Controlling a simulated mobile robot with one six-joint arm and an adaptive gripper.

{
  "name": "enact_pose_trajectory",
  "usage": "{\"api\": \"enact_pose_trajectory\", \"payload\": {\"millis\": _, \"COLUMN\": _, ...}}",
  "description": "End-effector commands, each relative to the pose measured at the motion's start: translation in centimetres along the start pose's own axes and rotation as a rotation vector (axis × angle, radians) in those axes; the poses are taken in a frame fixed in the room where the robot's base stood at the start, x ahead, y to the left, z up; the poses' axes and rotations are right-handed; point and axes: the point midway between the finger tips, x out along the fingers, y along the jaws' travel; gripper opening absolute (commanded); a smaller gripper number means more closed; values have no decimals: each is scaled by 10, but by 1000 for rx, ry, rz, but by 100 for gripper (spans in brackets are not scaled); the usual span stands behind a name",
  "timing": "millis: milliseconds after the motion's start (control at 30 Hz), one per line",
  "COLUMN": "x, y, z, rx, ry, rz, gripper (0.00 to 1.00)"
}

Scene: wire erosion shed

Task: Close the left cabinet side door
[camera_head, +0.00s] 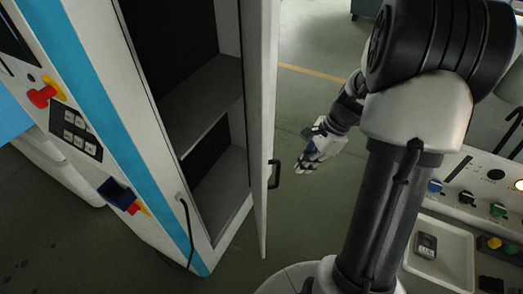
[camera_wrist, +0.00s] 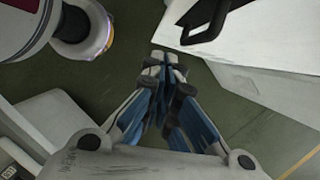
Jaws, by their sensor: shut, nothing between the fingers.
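The cabinet side door (camera_head: 258,110) stands open in the head view, seen nearly edge-on as a tall white panel. Its black handle (camera_head: 274,174) sticks out on the right side. The cabinet (camera_head: 190,235) behind it shows a dark inside with grey shelves. My gripper (camera_head: 303,168) is to the right of the handle, shut and empty, with a gap between them in the picture. In the wrist view my gripper (camera_wrist: 165,62) has its fingers together. A white panel (camera_wrist: 255,45) with a black handle (camera_wrist: 205,20) lies at upper right, close to the fingertips and apparently not gripped.
The cabinet front carries a red knob (camera_head: 42,96), a keypad (camera_head: 76,131) and a blue switch (camera_head: 116,194). A control console (camera_head: 475,185) with coloured knobs and a grey tray (camera_head: 440,255) stands at right. Green floor (camera_head: 315,100) is clear behind my gripper.

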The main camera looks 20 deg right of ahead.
Motion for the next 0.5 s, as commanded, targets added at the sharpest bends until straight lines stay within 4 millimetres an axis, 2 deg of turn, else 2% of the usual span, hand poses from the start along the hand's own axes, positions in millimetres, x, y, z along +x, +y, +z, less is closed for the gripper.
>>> {"api": "enact_pose_trajectory", "payload": {"millis": 100, "x": 7, "y": -1, "z": -10, "rx": 61, "ry": -16, "rz": 2, "gripper": 0}}
{"api": "enact_pose_trajectory", "payload": {"millis": 267, "x": 24, "y": -1, "z": -12, "rx": 71, "ry": -19, "rz": 3, "gripper": 0}}
{"api": "enact_pose_trajectory", "payload": {"millis": 500, "x": 75, "y": 0, "z": -11, "rx": 68, "ry": -19, "rz": 6, "gripper": 0}}
